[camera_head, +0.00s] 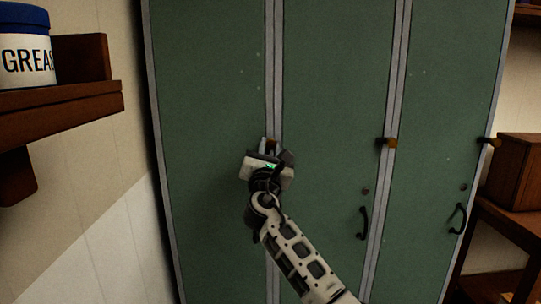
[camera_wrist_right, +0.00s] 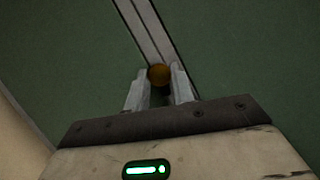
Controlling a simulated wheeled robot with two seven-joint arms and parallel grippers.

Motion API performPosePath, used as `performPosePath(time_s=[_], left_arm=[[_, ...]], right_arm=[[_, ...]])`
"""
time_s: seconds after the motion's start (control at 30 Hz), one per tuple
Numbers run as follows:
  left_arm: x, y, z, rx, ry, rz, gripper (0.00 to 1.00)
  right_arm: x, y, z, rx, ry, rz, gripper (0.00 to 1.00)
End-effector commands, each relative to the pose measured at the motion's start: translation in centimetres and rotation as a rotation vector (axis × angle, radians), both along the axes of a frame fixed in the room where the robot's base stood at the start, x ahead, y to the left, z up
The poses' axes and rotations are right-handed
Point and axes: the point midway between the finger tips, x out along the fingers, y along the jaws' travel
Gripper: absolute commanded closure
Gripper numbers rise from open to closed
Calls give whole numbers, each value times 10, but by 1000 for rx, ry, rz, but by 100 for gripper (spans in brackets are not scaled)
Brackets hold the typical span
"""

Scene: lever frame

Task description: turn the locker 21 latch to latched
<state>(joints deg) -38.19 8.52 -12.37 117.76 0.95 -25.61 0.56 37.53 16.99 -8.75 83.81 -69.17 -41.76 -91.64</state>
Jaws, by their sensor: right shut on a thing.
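Green lockers (camera_head: 330,90) with grey frame strips fill the middle of the head view. My right gripper (camera_head: 268,146) is at the strip between the left and middle doors. In the right wrist view its two fingers (camera_wrist_right: 159,84) are shut on a round orange-brown latch knob (camera_wrist_right: 159,74) in front of the grey strip. In the head view the gripper mostly hides this latch, and only a small brown bit shows between the fingers. I see no locker number, so I cannot tell which locker is 21. My left gripper is not in view.
Black handles (camera_head: 362,223) lie lower. A wooden shelf (camera_head: 60,105) with a grease tub (camera_head: 27,45) juts out at left. A wooden box (camera_head: 518,170) stands at right.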

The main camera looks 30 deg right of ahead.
Motion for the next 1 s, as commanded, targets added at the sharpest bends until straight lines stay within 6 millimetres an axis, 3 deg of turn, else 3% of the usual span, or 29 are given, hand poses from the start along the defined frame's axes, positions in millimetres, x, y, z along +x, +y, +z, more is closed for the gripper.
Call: performPosePath(time_s=[1.0], left_arm=[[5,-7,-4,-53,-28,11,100]], right_arm=[[3,5,5,822,-502,-2,98]])
